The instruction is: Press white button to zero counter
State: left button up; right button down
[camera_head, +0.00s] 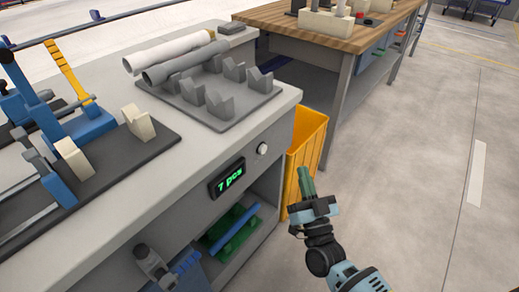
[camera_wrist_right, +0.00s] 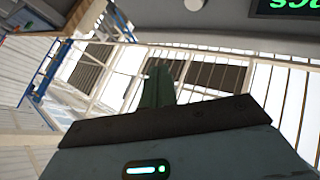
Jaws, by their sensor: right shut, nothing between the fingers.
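The white button (camera_head: 262,148) is a small round knob on the grey front panel of the workbench. It also shows at the top edge of the right wrist view (camera_wrist_right: 194,4). The counter display (camera_head: 228,180), left of the button, reads "7 pcs" in green; part of it shows at the top right of the wrist view (camera_wrist_right: 285,7). My right gripper (camera_head: 306,180) has its green fingers shut and empty. It is below and right of the button in the head view, apart from it. My left gripper is not in view.
A yellow bin (camera_head: 306,150) stands beside the workbench, close behind my right gripper. Pipes (camera_head: 180,62) rest on a grey rack on the bench. A wooden-topped table (camera_head: 330,40) stands beyond. Open floor (camera_head: 430,160) lies to the right.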

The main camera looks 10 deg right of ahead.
aim_at(263, 149)
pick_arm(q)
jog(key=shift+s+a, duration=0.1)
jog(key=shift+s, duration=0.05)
pick_arm(e)
jog(key=shift+r, duration=0.1)
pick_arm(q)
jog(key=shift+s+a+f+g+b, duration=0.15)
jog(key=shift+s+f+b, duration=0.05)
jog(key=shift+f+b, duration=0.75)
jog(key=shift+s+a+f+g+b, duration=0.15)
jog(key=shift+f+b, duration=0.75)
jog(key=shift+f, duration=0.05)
pick_arm(e)
jog(key=w+a, duration=0.5)
jog(key=w, duration=0.2)
jog(key=shift+a, duration=0.2)
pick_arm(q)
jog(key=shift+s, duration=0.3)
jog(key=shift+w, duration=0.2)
